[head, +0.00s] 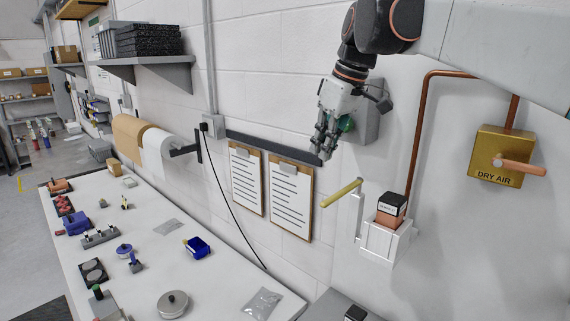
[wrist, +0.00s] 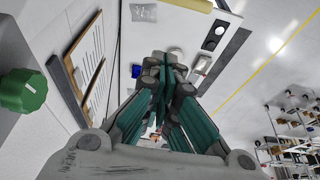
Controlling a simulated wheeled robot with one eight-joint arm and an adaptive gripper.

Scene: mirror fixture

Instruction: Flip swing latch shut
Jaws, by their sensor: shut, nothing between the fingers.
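The swing latch is a pale bar with a yellow handle (head: 341,193) that sticks out to the left from a white wall bracket (head: 385,243). The handle stands away from the bracket's front. A dark-topped, copper-coloured block (head: 391,210) sits in the bracket. My gripper (head: 322,155) is above and slightly left of the handle in the head view, apart from it, pointing down. Its fingers are together and empty. In the wrist view my gripper (wrist: 167,60) also looks shut. A yellow bar (wrist: 188,4) crosses the top edge there, probably the handle; the bracket is not visible there.
A grey wall box with a green knob (wrist: 22,90) is close beside my gripper. Clipboards (head: 289,198) hang to the left. A copper pipe (head: 412,140) and yellow DRY AIR box (head: 500,152) are at right. A cluttered bench (head: 150,245) stands below left.

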